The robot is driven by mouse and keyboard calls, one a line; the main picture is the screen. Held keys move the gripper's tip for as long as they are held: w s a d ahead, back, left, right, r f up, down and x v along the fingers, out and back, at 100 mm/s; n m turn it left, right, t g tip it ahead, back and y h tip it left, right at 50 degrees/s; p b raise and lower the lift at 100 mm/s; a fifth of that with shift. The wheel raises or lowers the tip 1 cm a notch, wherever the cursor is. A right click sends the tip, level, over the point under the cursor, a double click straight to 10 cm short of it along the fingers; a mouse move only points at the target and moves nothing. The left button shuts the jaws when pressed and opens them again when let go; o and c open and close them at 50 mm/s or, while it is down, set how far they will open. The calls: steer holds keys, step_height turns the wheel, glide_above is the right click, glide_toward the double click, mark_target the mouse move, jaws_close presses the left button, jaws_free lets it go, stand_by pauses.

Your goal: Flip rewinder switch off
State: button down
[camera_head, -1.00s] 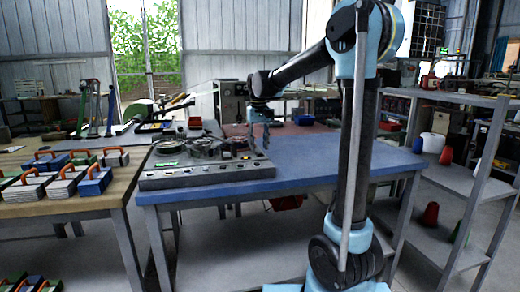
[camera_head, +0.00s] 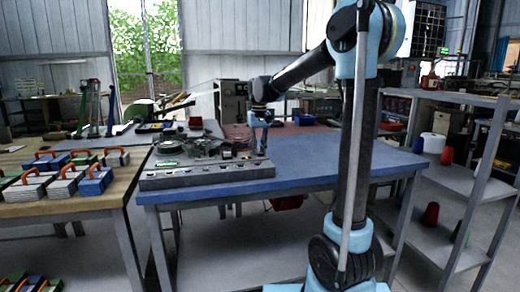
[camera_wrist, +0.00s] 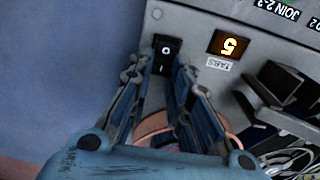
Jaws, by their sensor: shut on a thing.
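A black rocker switch (camera_wrist: 165,53) marked O and I sits on a grey panel (camera_wrist: 206,16) in the wrist view. My gripper (camera_wrist: 163,66) has one finger on each side of the switch, shut on it. Which way the rocker is tipped is hard to tell. In the head view my gripper (camera_head: 263,149) reaches down at the right end of the long grey control panel (camera_head: 205,177) on the blue table. The switch is too small to make out there.
The blue table (camera_head: 330,162) is clear to the right. Handled blocks (camera_head: 95,182) stand on the left table.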

steer(key=shift+s+d+r+t+y, duration=0.1)
steer(key=shift+s+t+y, duration=0.1)
steer(key=shift+t, duration=0.45)
steer(key=shift+s+d+t+y, duration=0.1)
steer(key=shift+s+t+y, duration=0.1)
steer(key=shift+t, duration=0.45)
steer(key=c, duration=1.5)
jaws_free()
steer(key=shift+r, duration=0.1)
steer(key=v, duration=1.1)
steer(key=shift+r, duration=0.35)
